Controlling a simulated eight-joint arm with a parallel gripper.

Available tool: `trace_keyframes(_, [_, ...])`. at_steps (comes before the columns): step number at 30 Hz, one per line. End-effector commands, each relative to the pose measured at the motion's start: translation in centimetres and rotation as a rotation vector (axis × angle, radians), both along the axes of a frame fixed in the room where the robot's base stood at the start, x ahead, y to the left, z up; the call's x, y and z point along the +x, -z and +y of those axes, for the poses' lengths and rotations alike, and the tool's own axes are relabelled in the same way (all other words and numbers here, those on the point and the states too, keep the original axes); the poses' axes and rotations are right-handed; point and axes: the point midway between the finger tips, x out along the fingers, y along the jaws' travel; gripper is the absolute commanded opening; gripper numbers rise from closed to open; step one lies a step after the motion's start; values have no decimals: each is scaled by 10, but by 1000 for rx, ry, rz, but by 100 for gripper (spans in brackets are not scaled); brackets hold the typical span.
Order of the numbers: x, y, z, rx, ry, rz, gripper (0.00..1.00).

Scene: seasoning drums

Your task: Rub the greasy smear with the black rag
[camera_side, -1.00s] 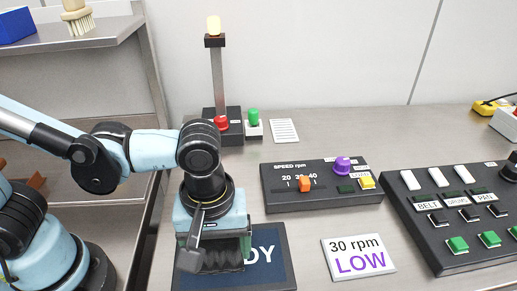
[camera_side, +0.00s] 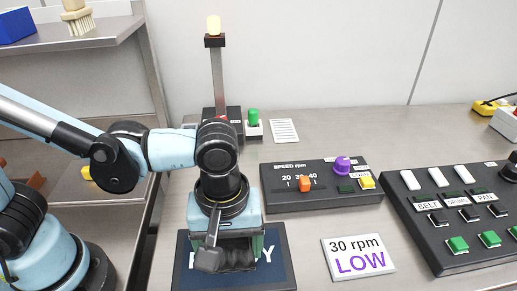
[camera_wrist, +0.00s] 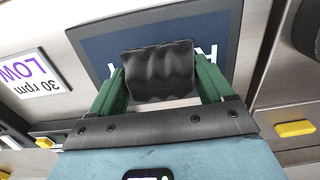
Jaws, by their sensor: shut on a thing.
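The black rag (camera_wrist: 160,72) is a dark, ridged bundle between the green fingers of my gripper (camera_wrist: 161,80) in the wrist view. In the side view my gripper (camera_side: 236,246) points down over a dark blue panel (camera_side: 275,275) with pale lettering, and the rag (camera_side: 238,258) is low over it. The rag looks at or very near the panel's surface, but I cannot tell whether it touches. The gripper and rag hide the middle of the lettering. I cannot make out the greasy smear in either view.
A speed control box (camera_side: 320,196) with an orange slider and purple knob is behind to the right. A "30 rpm LOW" card (camera_side: 358,258) lies right of the panel, with a larger button console (camera_side: 455,225) beyond. A lamp post (camera_side: 217,80) stands behind my arm.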

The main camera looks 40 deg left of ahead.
Motion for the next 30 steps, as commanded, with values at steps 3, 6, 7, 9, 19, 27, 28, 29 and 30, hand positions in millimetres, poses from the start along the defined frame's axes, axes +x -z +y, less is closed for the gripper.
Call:
trace_keyframes(3, [9, 1, -9, -2, 1, -2, 47])
trace_keyframes(6, [15, 1, -15, -2, 1, -2, 47])
trace_keyframes(7, [17, -2, -17, -2, 0, -2, 47])
trace_keyframes(9, [21, 0, -21, -2, 0, -2, 47])
trace_keyframes(19, [41, 0, -42, -2, 0, -2, 47])
trace_keyframes(27, [39, -37, -39, -2, 0, -2, 47])
trace_keyframes(28, [40, -39, -40, -2, 0, -2, 47])
trace_keyframes(29, [40, -42, -40, -2, 0, -2, 47])
trace_keyframes(30, [40, -46, -40, -2, 0, -2, 47])
